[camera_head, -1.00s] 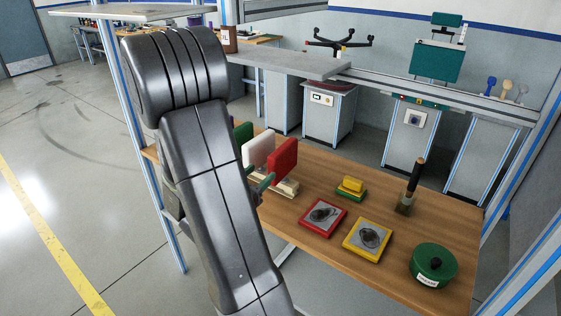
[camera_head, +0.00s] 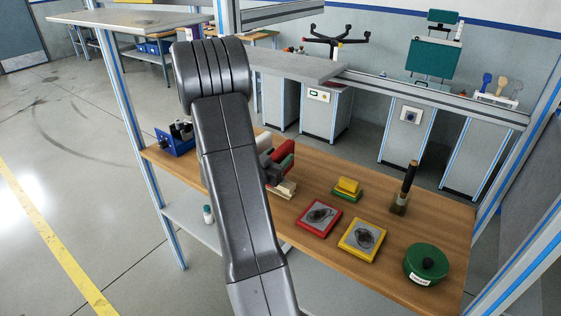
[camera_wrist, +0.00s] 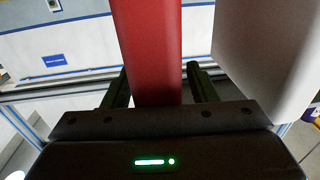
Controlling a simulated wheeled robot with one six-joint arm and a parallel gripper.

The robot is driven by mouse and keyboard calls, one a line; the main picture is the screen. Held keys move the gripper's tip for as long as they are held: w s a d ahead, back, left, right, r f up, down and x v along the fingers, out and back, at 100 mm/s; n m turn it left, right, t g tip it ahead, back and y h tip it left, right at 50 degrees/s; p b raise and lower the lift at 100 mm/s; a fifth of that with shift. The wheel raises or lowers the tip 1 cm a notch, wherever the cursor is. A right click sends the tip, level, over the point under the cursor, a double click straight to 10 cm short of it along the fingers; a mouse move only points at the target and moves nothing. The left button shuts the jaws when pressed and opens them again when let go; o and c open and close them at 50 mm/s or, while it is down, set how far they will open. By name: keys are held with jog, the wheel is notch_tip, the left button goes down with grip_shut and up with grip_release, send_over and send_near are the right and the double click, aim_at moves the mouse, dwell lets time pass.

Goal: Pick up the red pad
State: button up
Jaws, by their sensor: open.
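The red pad (camera_head: 284,152) stands upright on a wooden rack (camera_head: 286,190) on the workbench, partly hidden by my arm and gripper. It also shows in the wrist view (camera_wrist: 147,40), between my two fingers. My gripper (camera_wrist: 160,86) is open, with one finger on each side of the red pad; small gaps show and I cannot see firm contact. In the head view my gripper (camera_head: 271,172) is at the rack, mostly behind my arm. A white pad (camera_wrist: 265,50) stands close beside the right finger; its edge shows in the head view (camera_head: 264,142).
Red-framed (camera_head: 319,214) and yellow-framed (camera_head: 362,239) trays lie right of the rack. Beyond are a yellow-green block stack (camera_head: 347,188), a brush (camera_head: 403,190) and a green round container (camera_head: 426,263). A blue device (camera_head: 175,140) sits at the bench's left end.

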jog(key=shift+c, duration=0.2)
grip_shut()
jog(key=shift+r, duration=0.1)
